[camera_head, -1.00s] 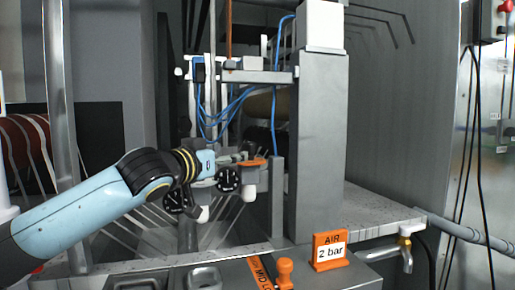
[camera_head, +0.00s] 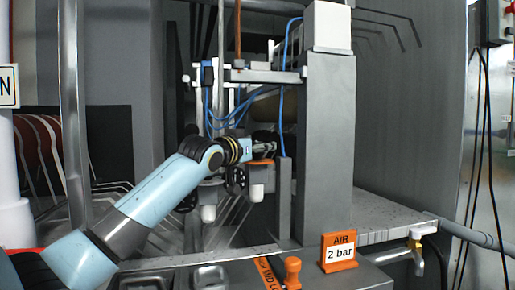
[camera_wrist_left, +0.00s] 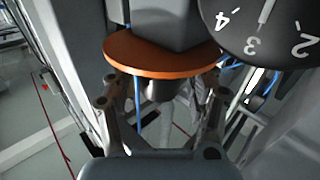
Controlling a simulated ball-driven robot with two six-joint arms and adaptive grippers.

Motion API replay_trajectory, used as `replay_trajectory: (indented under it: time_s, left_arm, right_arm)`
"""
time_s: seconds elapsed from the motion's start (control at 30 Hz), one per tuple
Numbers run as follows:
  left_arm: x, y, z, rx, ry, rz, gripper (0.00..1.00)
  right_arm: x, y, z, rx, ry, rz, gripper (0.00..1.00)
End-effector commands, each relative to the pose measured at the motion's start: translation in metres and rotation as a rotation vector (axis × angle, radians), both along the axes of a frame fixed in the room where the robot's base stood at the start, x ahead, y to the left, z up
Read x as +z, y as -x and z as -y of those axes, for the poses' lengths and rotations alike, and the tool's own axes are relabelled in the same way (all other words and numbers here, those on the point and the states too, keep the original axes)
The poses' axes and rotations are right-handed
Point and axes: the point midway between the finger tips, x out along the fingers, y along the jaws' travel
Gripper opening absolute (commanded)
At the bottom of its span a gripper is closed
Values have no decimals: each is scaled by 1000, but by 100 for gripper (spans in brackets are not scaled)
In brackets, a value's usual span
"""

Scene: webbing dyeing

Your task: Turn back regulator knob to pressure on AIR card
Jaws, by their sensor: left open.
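The regulator has an orange plate (camera_head: 262,162) on a post-mounted assembly, and it shows large in the left wrist view (camera_wrist_left: 150,62). A dark knob (camera_wrist_left: 163,88) shows at the plate between the fingers, partly hidden. My left gripper (camera_wrist_left: 163,105) is open, with a finger on either side of the knob; contact cannot be told. In the head view my left gripper (camera_head: 264,148) is just above the orange plate. A black gauge (camera_wrist_left: 262,30) appears inverted and cropped, its needle near 3. The orange AIR card (camera_head: 338,253) reads 2 bar. My right gripper is out of view.
A grey column (camera_head: 325,150) stands right of the regulator. Blue tubes (camera_head: 283,90) hang behind and above. An orange-handled valve (camera_head: 292,272) and a brass tap (camera_head: 416,244) are nearby.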

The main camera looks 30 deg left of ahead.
Motion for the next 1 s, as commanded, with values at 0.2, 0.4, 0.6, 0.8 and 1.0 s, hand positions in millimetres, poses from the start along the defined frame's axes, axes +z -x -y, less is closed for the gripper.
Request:
replay_trajectory:
  time_s: [0.2,0.4,0.6,0.8,1.0]
  left_arm:
    - [0,0,0,0,0,0,38]
    - [0,0,0,0,0,0,12]
    - [0,0,0,2,1,0,0]
    - [0,0,1,31,2,-1,0]
    - [0,0,1,79,4,-1,0]
  right_arm:
    - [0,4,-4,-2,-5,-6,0]
    - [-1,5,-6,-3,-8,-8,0]
    - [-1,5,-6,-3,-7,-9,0]
    - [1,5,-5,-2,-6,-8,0]
    - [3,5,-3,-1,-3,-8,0]
